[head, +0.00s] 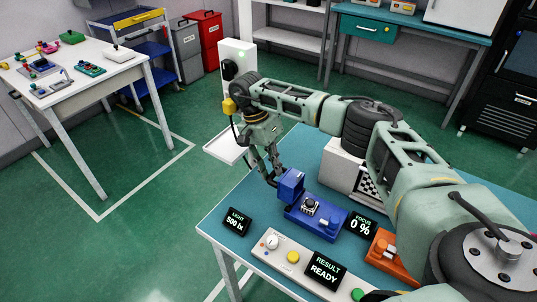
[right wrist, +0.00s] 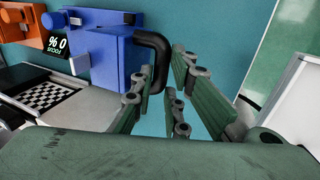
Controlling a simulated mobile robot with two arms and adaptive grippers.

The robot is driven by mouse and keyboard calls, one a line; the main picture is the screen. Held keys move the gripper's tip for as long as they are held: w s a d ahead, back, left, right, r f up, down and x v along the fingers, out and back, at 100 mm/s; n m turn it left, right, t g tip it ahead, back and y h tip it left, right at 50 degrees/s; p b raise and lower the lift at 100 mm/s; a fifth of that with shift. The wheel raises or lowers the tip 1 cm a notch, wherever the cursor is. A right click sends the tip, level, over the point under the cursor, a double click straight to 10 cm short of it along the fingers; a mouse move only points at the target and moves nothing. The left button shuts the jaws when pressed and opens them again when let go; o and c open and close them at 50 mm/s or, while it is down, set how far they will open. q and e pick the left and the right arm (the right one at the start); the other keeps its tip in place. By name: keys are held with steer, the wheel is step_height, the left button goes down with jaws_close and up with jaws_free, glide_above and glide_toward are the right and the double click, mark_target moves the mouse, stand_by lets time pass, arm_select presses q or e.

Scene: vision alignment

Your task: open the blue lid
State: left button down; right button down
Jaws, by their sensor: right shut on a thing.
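The blue lid (head: 291,184) stands raised at the left end of its blue base (head: 328,223). A small dark device (head: 310,206) shows uncovered in the base. In the right wrist view the lid (right wrist: 105,62) fills the upper left, with a black bent handle (right wrist: 157,43) on its side. My right gripper (head: 270,179) is beside the lid's left face, shut on the handle; the handle's end runs between the green fingers (right wrist: 168,88). My left gripper is not in view.
A checkerboard block (head: 345,165) stands behind the base. The light display (head: 236,221), result display (head: 326,270) and focus display (head: 361,224) surround it. An orange fixture (head: 390,255) is to the right. Teal table surface (head: 228,197) is free at the left.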

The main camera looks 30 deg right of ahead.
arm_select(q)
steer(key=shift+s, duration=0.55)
arm_select(e)
steer(key=shift+w+a+r, duration=0.1)
steer(key=shift+w, duration=0.05)
steer(key=c, duration=1.7)
jaws_free()
steer(key=shift+c, duration=0.2)
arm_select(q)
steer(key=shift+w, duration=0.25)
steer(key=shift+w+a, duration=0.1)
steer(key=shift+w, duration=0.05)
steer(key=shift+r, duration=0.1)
arm_select(e)
steer(key=v, duration=1.1)
steer(key=shift+w+r, duration=0.15)
steer(key=shift+r, duration=0.2)
steer(key=shift+a, duration=0.15)
